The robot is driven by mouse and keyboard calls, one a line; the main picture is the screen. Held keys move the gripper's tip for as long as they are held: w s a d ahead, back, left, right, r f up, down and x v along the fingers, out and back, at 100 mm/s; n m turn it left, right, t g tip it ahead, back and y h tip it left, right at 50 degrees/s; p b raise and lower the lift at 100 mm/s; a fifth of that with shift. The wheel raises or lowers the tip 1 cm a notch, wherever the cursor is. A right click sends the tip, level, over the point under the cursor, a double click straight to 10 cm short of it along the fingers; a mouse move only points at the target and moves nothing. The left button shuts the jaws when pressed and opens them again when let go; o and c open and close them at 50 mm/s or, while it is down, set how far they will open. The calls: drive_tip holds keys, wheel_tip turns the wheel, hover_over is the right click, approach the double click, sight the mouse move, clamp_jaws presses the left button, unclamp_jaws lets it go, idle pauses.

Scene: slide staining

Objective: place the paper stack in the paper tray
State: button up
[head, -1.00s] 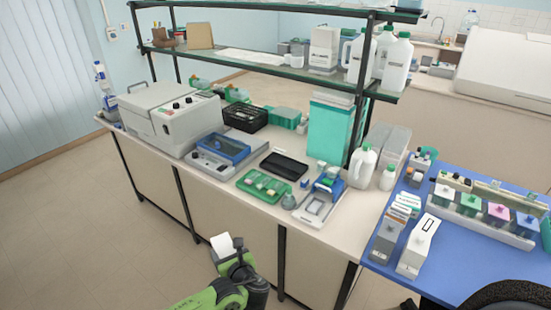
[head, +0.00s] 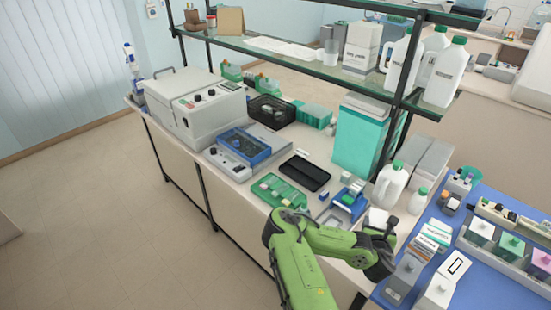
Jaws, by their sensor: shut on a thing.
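The white paper stack (head: 376,217) is at the end of my green arm, near the bench's front edge at its right end. My gripper (head: 382,228) is shut on it; the fingers are small and partly hidden by the wrist. No tray is clearly marked as the paper tray. A flat black tray (head: 305,172) lies empty on the bench, left of my gripper. A pale tray (head: 334,215) beside the blue device is partly hidden behind my arm.
A green tray (head: 279,192) and a blue device (head: 349,203) stand near my arm. White bottles (head: 391,185) and a tall teal box (head: 359,142) stand behind. A glass shelf (head: 300,55) overhangs the bench. A blue table (head: 408,225) with boxes is at right.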

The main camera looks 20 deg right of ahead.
drive_tip(key=shift+s+a+r, duration=0.2)
drive_tip(key=shift+s+a, duration=0.2)
drive_tip(key=f+b, duration=0.6)
drive_tip(key=shift+w+d+f, duration=0.15)
drive_tip(key=shift+w+f, duration=0.05)
drive_tip(key=shift+f, duration=0.05)
drive_tip(key=shift+f+b, duration=1.95)
drive_tip(key=shift+f, duration=0.1)
drive_tip(key=o, duration=1.1)
drive_tip(key=shift+s+r, duration=0.1)
drive_tip(key=shift+r+p, duration=0.25)
drive_tip(key=shift+p, duration=0.1)
drive_tip(key=p+v, duration=0.4)
drive_tip(key=v, duration=0.7)
drive_tip(key=shift+s+r, duration=0.1)
drive_tip(key=shift+s, duration=0.05)
drive_tip(key=shift+s+a+p, duration=0.25)
drive_tip(key=shift+a+p, duration=0.05)
drive_tip(key=shift+a, duration=0.1)
